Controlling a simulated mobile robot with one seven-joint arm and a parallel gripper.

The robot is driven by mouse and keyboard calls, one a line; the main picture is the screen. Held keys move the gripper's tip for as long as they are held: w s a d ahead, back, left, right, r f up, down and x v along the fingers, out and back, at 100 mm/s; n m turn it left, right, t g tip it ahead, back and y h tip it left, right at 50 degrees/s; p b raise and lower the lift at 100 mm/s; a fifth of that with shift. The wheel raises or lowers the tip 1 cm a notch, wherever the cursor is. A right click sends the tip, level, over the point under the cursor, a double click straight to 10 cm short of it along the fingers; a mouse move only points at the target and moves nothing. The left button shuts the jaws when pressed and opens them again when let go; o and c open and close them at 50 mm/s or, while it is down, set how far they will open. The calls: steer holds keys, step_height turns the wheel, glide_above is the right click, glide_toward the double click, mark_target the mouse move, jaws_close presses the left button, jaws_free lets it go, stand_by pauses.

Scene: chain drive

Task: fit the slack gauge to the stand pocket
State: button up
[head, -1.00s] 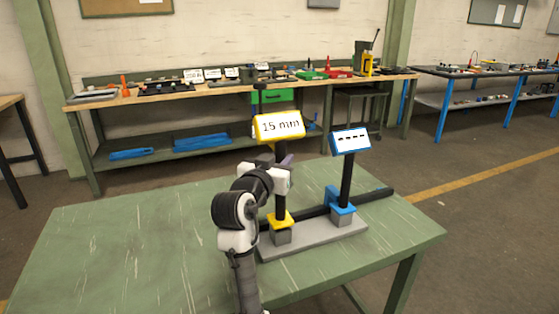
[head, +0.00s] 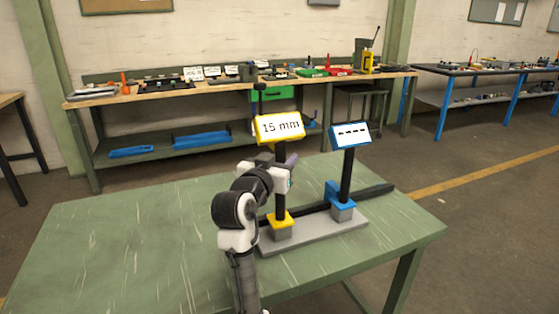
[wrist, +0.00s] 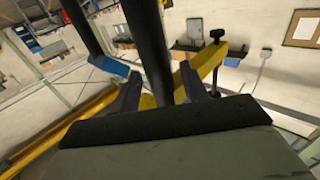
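A gauge with a yellow display (head: 279,128) reading "15 mm" has a black post and a yellow foot (head: 282,219) at a grey block on a grey base plate (head: 310,234). A gauge with a blue display (head: 350,135) showing dashes stands upright to its right on the same base. I cannot tell which is the slack gauge, or whether a pocket is filled. My gripper (head: 284,168) is at the yellow gauge's post, below the display. In the wrist view, my fingers (wrist: 158,85) stand on either side of a black post (wrist: 148,40), with narrow gaps beside it. The yellow part (wrist: 210,62) shows behind.
A black bar (head: 375,192) runs behind the gauge posts and past the base's right end. The green table (head: 130,245) is clear to the left. A long bench (head: 230,90) with tools and cards stands along the back wall.

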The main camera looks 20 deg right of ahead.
steer(key=shift+o, duration=0.3)
steer(key=shift+w+f, duration=0.1)
steer(key=shift+f, duration=0.3)
steer(key=b+v, duration=0.2)
steer(key=v, duration=1.2)
steer(key=shift+r+b, duration=0.3)
steer(key=shift+r, duration=0.05)
